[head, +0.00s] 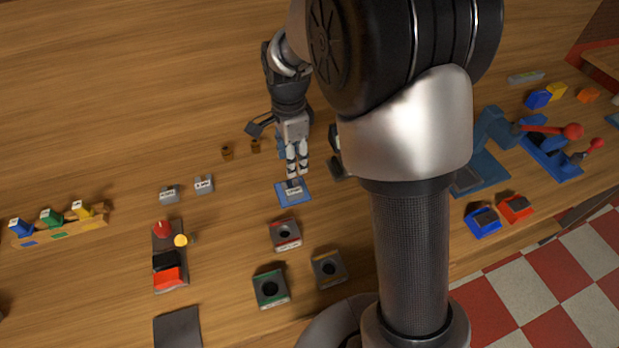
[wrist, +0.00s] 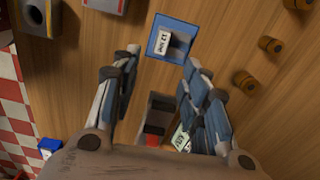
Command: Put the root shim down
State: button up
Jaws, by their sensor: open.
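A small grey block with a white label, which looks like the root shim (head: 294,188), sits on a blue square pad (head: 281,198). In the wrist view the labelled block (wrist: 164,42) lies within the blue pad (wrist: 155,48), just beyond my fingertips. My gripper (head: 297,172) points down over the far edge of the pad. In the wrist view my gripper (wrist: 159,60) has its two fingers spread wide, with a clear gap between them and the block. The label's text is too small to read surely.
Two grey labelled blocks (head: 169,194) (head: 204,184) stand left of the pad. Red (head: 286,235), green (head: 271,289) and grey (head: 329,269) socket blocks stand nearer. Brown pegs (head: 227,153) are close to my gripper. My arm hides part of the table to its right.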

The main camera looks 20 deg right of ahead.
jog(key=s+r+n+t, duration=0.2)
jog(key=s+r+n, duration=0.7)
jog(key=s+r, duration=0.4)
jog(key=s+n+t, duration=0.2)
jog(key=s+n, duration=0.6)
jog(key=s, duration=0.4)
jog(key=shift+s+r, duration=0.15)
jog(key=shift+r, duration=0.15)
